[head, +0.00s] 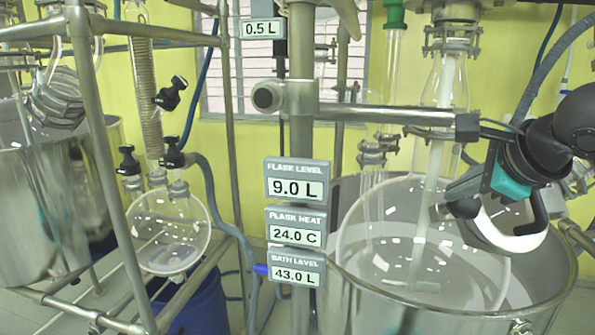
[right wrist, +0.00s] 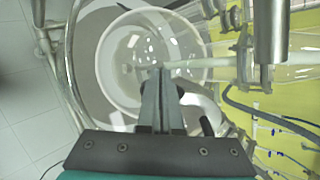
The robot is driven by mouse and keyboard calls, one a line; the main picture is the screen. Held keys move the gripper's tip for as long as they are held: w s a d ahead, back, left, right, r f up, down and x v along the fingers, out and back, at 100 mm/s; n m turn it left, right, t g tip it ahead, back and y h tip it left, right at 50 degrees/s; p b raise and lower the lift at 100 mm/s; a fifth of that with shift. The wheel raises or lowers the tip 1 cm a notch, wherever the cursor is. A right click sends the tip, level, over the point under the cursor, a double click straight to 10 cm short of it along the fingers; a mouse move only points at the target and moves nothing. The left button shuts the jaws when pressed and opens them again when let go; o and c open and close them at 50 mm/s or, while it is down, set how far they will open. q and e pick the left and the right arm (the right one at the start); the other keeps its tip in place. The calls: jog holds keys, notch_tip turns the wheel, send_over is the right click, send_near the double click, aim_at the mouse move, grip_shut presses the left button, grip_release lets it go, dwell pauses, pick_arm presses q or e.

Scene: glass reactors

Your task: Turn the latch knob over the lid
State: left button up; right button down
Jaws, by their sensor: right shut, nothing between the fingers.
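My right gripper (head: 452,200) reaches in from the right over the large glass vessel (head: 372,250). Its fingers are shut with nothing between them; they show in the right wrist view (right wrist: 162,75), pointing toward the vessel. A white curved piece (head: 510,240), which may be the lid, sits just below and beside the gripper at the vessel's right side. Dark parts stand near it, one a black curved bar (head: 538,215); I cannot tell which is the latch knob. The white piece also shows in the right wrist view (right wrist: 205,105), partly hidden behind the fingers. My left gripper is not in view.
A horizontal metal bar (head: 385,114) and an upright post (head: 301,140) with display boxes (head: 297,181) stand left of my right arm. The glass vessel sits in a steel bath (head: 450,318). A stirrer shaft (head: 430,180) descends into the vessel. A round flask (head: 168,230) hangs at left.

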jog(key=shift+w+d+r, duration=0.35)
jog(key=shift+d, duration=0.15)
jog(key=shift+w+a+r+p, duration=0.1)
jog(key=shift+a+r+p, duration=0.05)
jog(key=shift+r+p, duration=0.2)
jog(key=v, duration=0.3)
jog(key=p+v, duration=0.1)
jog(key=v, duration=0.1)
jog(key=shift+s+a+r, duration=0.1)
jog(key=shift+s+r, duration=0.15)
jog(key=shift+s, duration=0.1)
